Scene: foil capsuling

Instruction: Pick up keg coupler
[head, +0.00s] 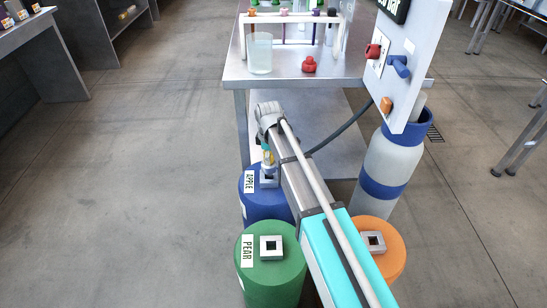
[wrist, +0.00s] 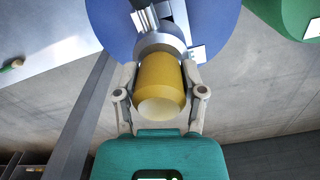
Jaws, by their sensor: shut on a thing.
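The keg coupler (wrist: 161,82), a yellow cylinder with a grey metal collar, sits between the fingers of my gripper (wrist: 159,70) in the wrist view. The fingers are shut on it from both sides. In the head view the small yellow coupler (head: 268,158) shows at the end of my arm, over the blue keg (head: 262,208) labelled APPLE. The keg has a square metal fitting (head: 269,179) on top. I cannot tell whether the coupler touches that fitting. My fingers are mostly hidden in the head view.
A green keg (head: 277,278) labelled PEAR and an orange keg (head: 391,262) stand nearby. A grey bench (head: 236,72) behind holds a glass (head: 260,54), a red piece (head: 309,65) and a rack. A blue-grey cylinder (head: 392,165) stands at right. The floor at left is clear.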

